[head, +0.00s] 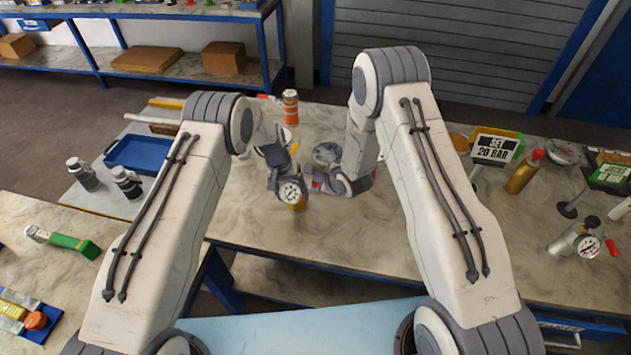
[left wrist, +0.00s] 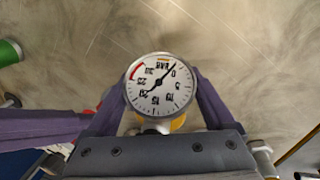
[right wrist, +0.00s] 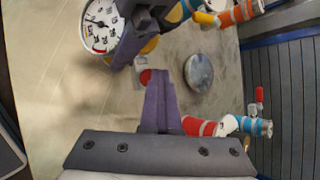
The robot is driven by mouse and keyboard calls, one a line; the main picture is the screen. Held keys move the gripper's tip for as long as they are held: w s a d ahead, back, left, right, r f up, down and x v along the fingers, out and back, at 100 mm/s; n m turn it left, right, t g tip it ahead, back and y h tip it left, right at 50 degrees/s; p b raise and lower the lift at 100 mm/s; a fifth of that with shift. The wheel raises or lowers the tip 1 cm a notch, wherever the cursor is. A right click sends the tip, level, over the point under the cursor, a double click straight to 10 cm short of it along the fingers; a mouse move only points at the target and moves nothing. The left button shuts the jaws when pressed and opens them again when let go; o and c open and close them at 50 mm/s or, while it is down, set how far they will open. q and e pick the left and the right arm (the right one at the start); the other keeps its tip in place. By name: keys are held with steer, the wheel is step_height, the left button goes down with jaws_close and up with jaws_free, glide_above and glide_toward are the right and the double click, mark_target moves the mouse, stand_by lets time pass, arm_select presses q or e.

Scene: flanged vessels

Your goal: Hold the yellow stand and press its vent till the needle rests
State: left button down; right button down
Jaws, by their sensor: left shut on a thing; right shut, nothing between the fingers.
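The yellow stand (head: 298,204) is upright on the bench, with a white round gauge (head: 291,191) on top. In the left wrist view the gauge (left wrist: 157,84) faces the camera with a dark needle slanting to the upper right; yellow (left wrist: 178,122) shows below it. My left gripper (head: 284,186) is shut on the stand, with its fingers either side of the gauge. My right gripper (right wrist: 160,74) is shut and empty, its tips close to a small red cap (right wrist: 145,77) beside the yellow body (right wrist: 150,45). I cannot tell whether they touch. The gauge (right wrist: 100,25) shows there too.
A grey disc (head: 327,152) lies behind the grippers, and an orange-banded bottle (head: 290,107) stands at the back. A blue tray (head: 138,153) is on the left. A sign (head: 495,147) and another gauge vessel (head: 573,243) are on the right. The bench front is clear.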

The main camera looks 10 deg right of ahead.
steer(key=shift+r, duration=0.95)
steer(key=shift+r, duration=0.1)
steer(key=shift+r, duration=2.4)
arm_select(q)
jaws_free()
